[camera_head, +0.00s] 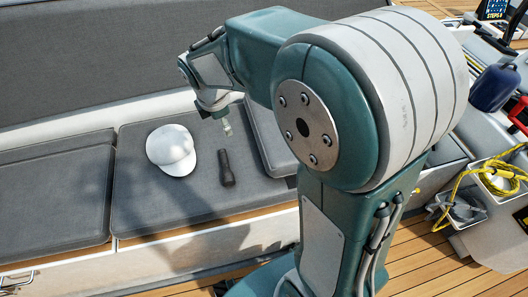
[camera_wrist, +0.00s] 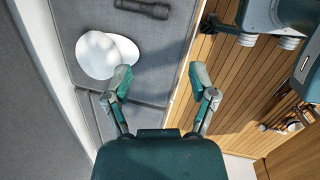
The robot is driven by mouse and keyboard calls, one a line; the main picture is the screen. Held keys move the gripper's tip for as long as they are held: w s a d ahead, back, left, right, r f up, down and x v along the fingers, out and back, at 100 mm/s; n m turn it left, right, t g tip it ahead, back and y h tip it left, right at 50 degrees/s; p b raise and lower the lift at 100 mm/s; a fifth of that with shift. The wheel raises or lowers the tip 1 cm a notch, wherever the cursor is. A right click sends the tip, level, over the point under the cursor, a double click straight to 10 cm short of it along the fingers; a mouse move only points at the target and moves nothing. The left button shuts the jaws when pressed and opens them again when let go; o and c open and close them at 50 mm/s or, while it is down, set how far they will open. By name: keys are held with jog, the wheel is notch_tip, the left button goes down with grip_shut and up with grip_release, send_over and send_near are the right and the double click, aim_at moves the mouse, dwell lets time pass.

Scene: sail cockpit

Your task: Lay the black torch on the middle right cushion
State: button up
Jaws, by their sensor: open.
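The black torch (camera_head: 226,168) lies on a grey seat cushion (camera_head: 150,214), just right of a white cap (camera_head: 171,150). It also shows at the top edge of the wrist view (camera_wrist: 143,9), beyond my fingertips and partly cut off. My gripper (camera_wrist: 158,78) is open and empty, its fingers spread apart. In the head view my gripper (camera_head: 227,128) hangs above the cushion, behind the torch in the picture. Another grey cushion (camera_head: 266,150) lies to the right, largely hidden by my arm. I cannot tell for certain which one is the middle right cushion.
A further grey cushion (camera_head: 55,195) lies to the left, and a grey backrest (camera_head: 90,60) rises behind. On the right are a blue container (camera_head: 493,88), a coiled yellow rope (camera_head: 490,180) and a red item (camera_head: 520,115). Wooden decking (camera_head: 440,262) runs in front.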

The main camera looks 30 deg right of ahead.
jog(key=s+r+m+t+y, duration=0.1)
jog(key=s+r+m, duration=0.3)
jog(key=s+m, duration=0.5)
jog(key=s+d+r+m+t, duration=0.1)
jog(key=s+r+m, duration=0.3)
jog(key=s+m, duration=0.5)
jog(key=shift+s+d+r+t+y, duration=0.25)
jog(key=shift+s+r+t+y, duration=0.15)
jog(key=shift+s+t, duration=0.4)
jog(key=shift+c, duration=1.2)
